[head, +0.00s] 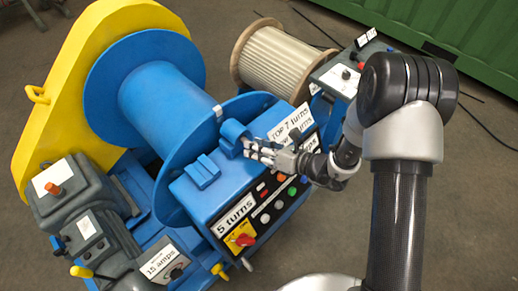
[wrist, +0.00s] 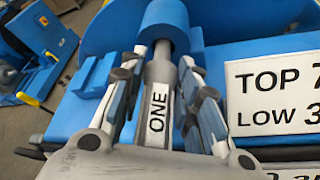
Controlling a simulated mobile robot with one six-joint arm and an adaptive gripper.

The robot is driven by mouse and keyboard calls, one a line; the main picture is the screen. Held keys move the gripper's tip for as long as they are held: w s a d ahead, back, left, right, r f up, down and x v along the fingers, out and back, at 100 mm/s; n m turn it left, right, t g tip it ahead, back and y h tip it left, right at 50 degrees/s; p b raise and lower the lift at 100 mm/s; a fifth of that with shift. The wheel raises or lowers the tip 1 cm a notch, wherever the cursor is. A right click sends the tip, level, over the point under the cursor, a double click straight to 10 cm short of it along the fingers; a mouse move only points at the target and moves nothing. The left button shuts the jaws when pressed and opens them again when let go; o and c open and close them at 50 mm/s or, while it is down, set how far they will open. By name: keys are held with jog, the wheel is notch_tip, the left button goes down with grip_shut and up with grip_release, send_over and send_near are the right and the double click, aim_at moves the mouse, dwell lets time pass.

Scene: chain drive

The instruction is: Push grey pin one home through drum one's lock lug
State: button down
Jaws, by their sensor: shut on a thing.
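The grey pin (wrist: 158,92), labelled ONE, is between the fingers of my gripper (wrist: 160,75) in the wrist view. My gripper is shut on it. The pin's far end meets the round blue lug (wrist: 165,22) on drum one; how deep it sits inside is hidden. In the head view my gripper (head: 262,152) is at the blue lug (head: 233,134), on top of the blue control box beside the large blue drum (head: 165,98). The pin itself is too small to make out clearly there.
A sign reading TOP 7 turns (wrist: 275,92) stands close to the right of my gripper. A blue block (head: 202,172) sits to the left. The control box (head: 245,212) carries buttons and a red knob. A yellow guard (head: 75,75) and rope drum (head: 278,58) stand behind.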

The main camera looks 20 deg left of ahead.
jog(key=shift+w+a, duration=0.25)
jog(key=shift+a, duration=0.3)
jog(key=shift+w+a, duration=0.2)
jog(key=shift+a, duration=0.35)
jog(key=c, duration=1.1)
grip_release()
jog(key=shift+d, duration=0.1)
jog(key=v, duration=1.1)
jog(key=shift+d+r, duration=0.25)
jog(key=shift+d, duration=0.1)
